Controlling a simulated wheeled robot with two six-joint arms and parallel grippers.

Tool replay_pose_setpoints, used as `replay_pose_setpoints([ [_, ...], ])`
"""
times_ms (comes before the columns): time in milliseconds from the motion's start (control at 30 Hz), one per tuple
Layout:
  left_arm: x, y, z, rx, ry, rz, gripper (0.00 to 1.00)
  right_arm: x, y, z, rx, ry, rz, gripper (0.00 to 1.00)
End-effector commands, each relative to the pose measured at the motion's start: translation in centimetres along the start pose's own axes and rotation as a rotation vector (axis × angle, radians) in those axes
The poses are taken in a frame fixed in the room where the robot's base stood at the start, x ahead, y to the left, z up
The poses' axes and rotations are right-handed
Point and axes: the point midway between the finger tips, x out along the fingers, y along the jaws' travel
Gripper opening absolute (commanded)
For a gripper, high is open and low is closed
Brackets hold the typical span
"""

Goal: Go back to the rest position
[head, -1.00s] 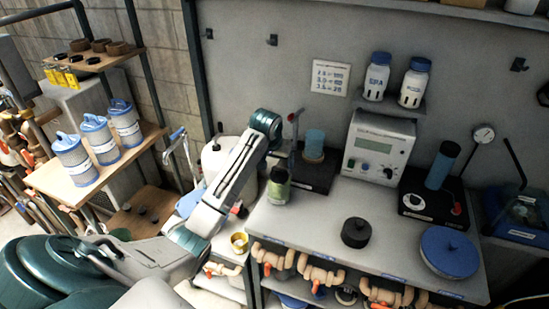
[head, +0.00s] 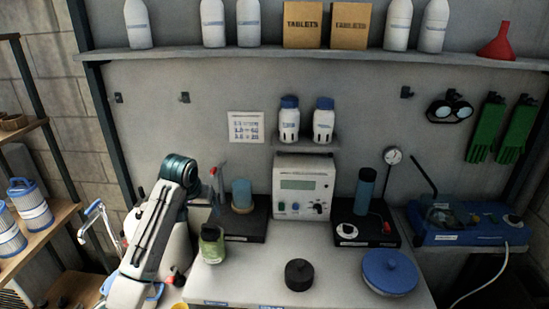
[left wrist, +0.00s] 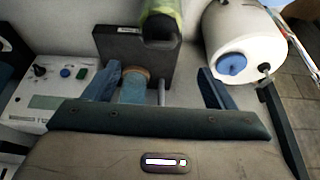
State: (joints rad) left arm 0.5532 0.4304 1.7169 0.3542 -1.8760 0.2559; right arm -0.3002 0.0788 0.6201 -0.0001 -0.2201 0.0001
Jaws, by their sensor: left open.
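My left arm comes in from the lower left of the head view and rises to a dark teal joint. My left gripper (head: 201,196) is mostly hidden behind that arm, above the left end of the bench. In the left wrist view its two blue-grey fingers (left wrist: 160,84) stand wide apart with nothing held. A pale blue cylinder on a black stand (left wrist: 133,45) shows beyond the fingers; I cannot tell how near it is. My right gripper is not in view.
The bench (head: 245,275) carries a green-labelled bottle (head: 211,244), a control box (head: 303,187), a black knobbed lid (head: 299,274) and a blue round lid (head: 390,272). A white tank (left wrist: 235,45) stands by the arm. A bottle shelf (head: 270,53) is above.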

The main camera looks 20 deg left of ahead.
Motion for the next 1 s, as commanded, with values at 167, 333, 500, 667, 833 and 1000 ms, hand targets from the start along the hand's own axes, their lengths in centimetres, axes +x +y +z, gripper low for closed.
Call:
replay_pose_setpoints([
  [167,1.1,0.5,1.6,0.018,-0.007,-0.002,0.78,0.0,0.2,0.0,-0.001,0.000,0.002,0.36],
  [333,4.2,2.2,8.1,0.088,-0.022,-0.006,0.78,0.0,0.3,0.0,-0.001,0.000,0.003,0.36],
  [500,6.4,4.0,16.7,0.168,-0.034,-0.003,0.78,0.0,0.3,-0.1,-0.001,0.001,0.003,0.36],
  [667,6.8,5.0,24.7,0.227,-0.044,0.006,0.78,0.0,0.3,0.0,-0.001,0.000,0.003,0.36],
  [833,5.6,5.5,32.1,0.271,-0.051,0.013,0.78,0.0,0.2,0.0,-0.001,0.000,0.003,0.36],
  [1000,4.0,5.6,36.7,0.294,-0.055,0.014,0.78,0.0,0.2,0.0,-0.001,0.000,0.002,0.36],
])
